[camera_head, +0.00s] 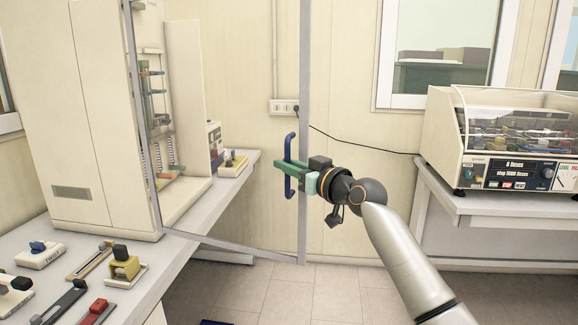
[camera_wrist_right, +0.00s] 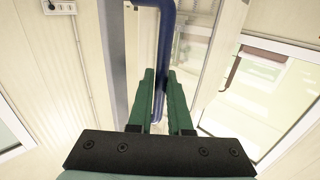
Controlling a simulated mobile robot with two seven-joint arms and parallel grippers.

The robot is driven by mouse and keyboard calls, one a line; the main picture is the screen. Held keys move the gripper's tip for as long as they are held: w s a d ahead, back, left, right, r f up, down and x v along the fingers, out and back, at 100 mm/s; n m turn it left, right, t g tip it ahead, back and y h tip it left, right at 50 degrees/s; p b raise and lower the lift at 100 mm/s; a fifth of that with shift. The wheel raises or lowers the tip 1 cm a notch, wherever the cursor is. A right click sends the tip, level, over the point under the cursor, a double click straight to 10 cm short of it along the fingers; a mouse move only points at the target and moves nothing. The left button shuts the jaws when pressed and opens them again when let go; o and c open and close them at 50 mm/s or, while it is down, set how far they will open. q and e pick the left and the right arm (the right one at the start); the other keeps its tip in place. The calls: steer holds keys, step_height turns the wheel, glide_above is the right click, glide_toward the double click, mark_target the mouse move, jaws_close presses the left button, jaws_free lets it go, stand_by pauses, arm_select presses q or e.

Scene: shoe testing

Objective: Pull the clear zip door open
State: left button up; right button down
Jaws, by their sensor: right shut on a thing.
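The clear door (camera_head: 304,110) has a thin grey frame and a see-through pane. It stands swung out from the tall cream cabinet (camera_head: 80,110), reaching past the bench edge. A blue bar handle (camera_head: 289,165) is on the door's free edge. My right gripper (camera_head: 285,166) is shut on the handle, its green fingers on either side of the bar. In the right wrist view the blue handle (camera_wrist_right: 165,40) runs down between the two green fingers (camera_wrist_right: 160,100). My left gripper is not in view.
The left bench (camera_head: 190,235) holds several small test fixtures, including a yellow one (camera_head: 124,267) and a red one (camera_head: 96,312). A flex-testing machine (camera_head: 510,140) with a clear lid stands on the right bench (camera_head: 450,200). The floor (camera_head: 330,290) between the benches is clear.

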steer(key=shift+a+r, duration=0.1)
stand_by(0.3)
steer(key=c, duration=0.8)
jaws_free()
steer(key=shift+c, duration=0.2)
steer(key=b+v, duration=0.2)
steer(key=v, duration=1)
steer(key=shift+s+d, duration=0.2)
steer(key=shift+d, duration=0.05)
